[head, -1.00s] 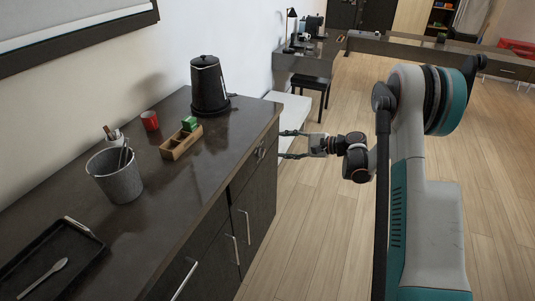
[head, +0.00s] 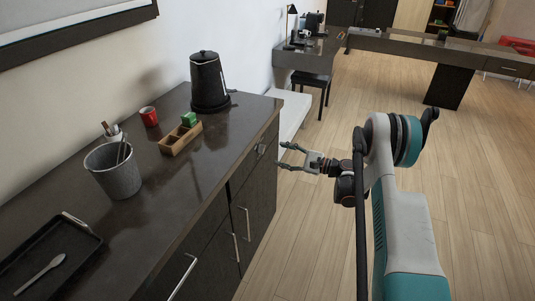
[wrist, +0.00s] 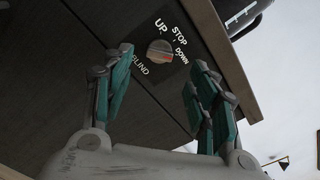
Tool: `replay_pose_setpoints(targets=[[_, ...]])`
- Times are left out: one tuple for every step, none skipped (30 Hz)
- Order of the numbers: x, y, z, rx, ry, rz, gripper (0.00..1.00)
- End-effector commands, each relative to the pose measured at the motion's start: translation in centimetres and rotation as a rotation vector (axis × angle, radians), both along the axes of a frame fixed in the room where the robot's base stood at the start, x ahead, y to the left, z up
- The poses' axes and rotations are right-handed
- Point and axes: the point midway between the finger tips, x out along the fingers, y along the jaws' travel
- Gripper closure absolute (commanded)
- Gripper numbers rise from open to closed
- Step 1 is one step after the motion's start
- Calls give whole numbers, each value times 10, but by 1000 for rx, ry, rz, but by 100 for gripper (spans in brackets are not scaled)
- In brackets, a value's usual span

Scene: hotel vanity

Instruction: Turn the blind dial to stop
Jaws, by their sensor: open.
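The blind dial (wrist: 160,51) is a small round grey knob with an orange-red mark on its lower right side. It sits on a dark panel lettered UP, STOP, DOWN and BLIND; the mark appears nearer DOWN than UP, but its exact setting is hard to read. In the head view the dial (head: 261,150) shows small on the cabinet front below the countertop's right end. My gripper (head: 283,155) is open and empty, just right of the dial and apart from it. In the wrist view its two teal fingers (wrist: 158,85) spread either side below the dial.
The countertop (head: 160,215) overhangs the panel. On it stand a black kettle (head: 208,82), a wooden box (head: 180,140), a red cup (head: 149,116), a grey bin (head: 114,174) and a black tray (head: 28,257). Handles (head: 247,224) stick out of the cabinet front. Open floor lies right.

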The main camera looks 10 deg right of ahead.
Motion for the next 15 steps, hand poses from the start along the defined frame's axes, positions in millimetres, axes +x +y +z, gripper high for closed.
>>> replay_pose_setpoints(targets=[[6,10,-2,0,0,3,47],[10,15,-2,0,0,2,47],[14,21,-3,0,0,3,47],[17,25,-3,0,0,2,47],[20,29,-3,0,0,2,47],[24,35,-2,0,0,2,47],[27,38,-2,0,0,2,47],[29,41,-2,0,0,2,47],[32,45,-2,-1,0,1,47],[34,48,-2,-1,0,1,47],[36,50,-1,-1,0,1,47],[38,53,-1,-1,0,1,47],[39,55,-1,-1,0,1,47],[40,56,-1,-1,0,1,47],[41,57,0,0,0,0,47]])
